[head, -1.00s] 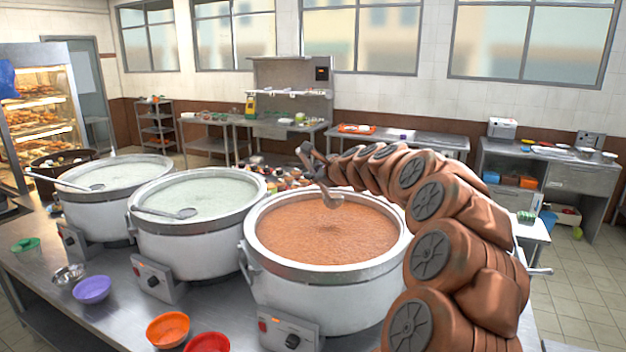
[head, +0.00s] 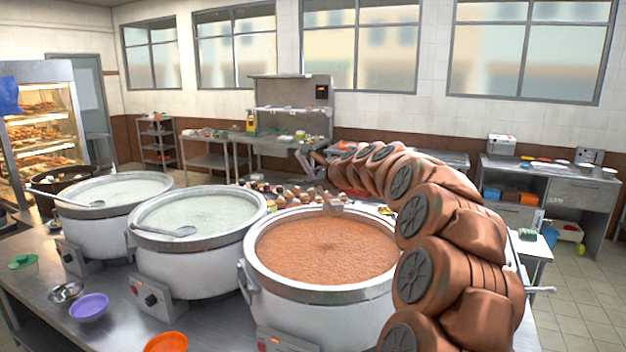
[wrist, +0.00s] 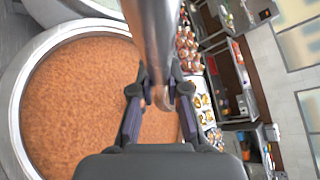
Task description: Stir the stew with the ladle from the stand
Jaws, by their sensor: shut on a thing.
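The stew (head: 322,252) is orange-brown and fills the right-hand of three large white pots (head: 300,316). My gripper (head: 312,166) is beyond the far rim of this pot in the head view, at the end of my arm. It is shut on the metal ladle (wrist: 153,35), whose thick shaft runs between the fingers (wrist: 160,92) in the wrist view. The stew fills the left of the wrist view. I cannot make out the stand.
Two pots of pale congee (head: 193,217) stand to the left, each with a ladle (head: 170,230) lying across it. Bowls, one purple (head: 89,307) and one orange (head: 166,343), sit on the metal counter in front. Several small jars and foods stand behind the pots.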

